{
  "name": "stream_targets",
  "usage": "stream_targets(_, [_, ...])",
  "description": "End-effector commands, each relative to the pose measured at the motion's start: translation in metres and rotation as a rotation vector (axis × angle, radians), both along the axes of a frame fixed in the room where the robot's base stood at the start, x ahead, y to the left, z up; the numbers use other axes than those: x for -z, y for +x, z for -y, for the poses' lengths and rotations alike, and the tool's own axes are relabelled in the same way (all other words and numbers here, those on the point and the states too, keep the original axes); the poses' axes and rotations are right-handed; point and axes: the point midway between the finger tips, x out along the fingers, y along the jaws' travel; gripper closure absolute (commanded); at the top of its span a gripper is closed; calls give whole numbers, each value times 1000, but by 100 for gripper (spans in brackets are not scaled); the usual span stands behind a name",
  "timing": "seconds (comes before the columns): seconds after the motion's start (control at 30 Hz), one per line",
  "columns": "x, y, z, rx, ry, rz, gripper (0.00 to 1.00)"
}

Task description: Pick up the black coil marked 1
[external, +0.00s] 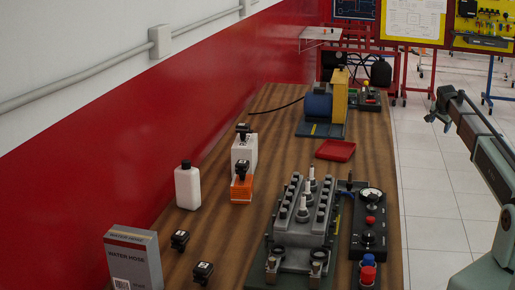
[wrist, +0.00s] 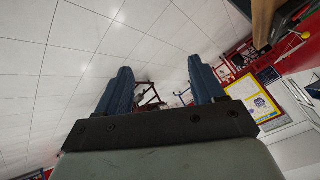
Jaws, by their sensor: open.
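Several small black coils show in the external view. One black coil (external: 179,239) lies on the wooden table left of the engine block, and another black coil (external: 203,272) lies nearer the front edge of the picture. A black coil (external: 243,131) sits on a white box, and a black coil (external: 241,170) sits on an orange-and-white box. I cannot read which one is marked 1. My gripper (external: 440,108) is at the right, off the table's side and far from the coils. Its two blue fingers (wrist: 159,68) are apart and empty in the wrist view.
A grey engine block (external: 300,234) with upright plugs and a control box (external: 370,222) stand on the table's right side. A white bottle (external: 187,187) and a water hose box (external: 134,260) are at the left. A red tray (external: 335,150) lies farther back. Bare wood lies between.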

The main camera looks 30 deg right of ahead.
Motion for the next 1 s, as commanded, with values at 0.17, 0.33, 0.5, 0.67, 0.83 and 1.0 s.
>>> stream_targets(0.17, [-48, 32, -12, 28, 12, 64, 32])
stream_targets(0.33, [-77, 73, -60, 21, 56, 99, 32])
stream_targets(0.5, [-98, 116, -129, -5, 112, 113, 32])
stream_targets(0.67, [-113, 155, -209, -37, 174, 112, 32])
stream_targets(0.83, [-122, 184, -300, -78, 237, 91, 32])
stream_targets(1.0, [-121, 202, -393, -125, 290, 51, 32])
